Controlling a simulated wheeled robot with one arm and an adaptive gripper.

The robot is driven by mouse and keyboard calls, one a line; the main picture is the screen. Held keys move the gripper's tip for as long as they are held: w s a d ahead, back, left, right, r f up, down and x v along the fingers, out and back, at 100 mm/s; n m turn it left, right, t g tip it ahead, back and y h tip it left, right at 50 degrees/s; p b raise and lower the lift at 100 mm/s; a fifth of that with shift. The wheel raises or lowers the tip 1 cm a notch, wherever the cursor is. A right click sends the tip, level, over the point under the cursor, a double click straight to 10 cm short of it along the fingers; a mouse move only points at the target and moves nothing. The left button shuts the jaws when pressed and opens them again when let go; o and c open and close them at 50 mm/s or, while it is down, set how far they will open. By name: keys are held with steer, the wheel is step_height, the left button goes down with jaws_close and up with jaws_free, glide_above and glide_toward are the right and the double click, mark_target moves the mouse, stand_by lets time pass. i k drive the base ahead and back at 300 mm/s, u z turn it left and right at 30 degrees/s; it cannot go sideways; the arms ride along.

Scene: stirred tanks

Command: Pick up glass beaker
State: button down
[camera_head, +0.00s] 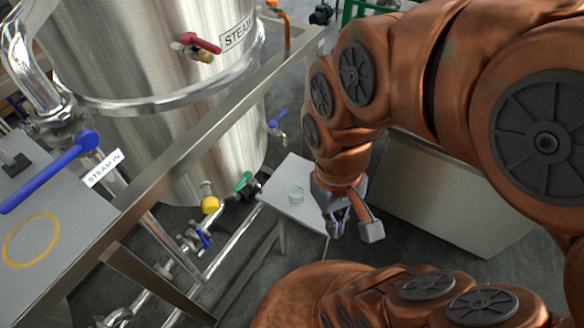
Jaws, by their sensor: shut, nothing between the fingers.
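My wrist covers the right part of the table top.
A large steel tank (150,130) with a metal frame stands at the left. Pipes with yellow, green and blue valves (210,204) run close to the table's left side. A grey cabinet (440,200) stands behind my arm at the right.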

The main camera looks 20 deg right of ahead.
mark_target(294, 189)
steer(key=u, duration=2)
steer(key=k, duration=1.15)
steer(key=z, duration=0.15)
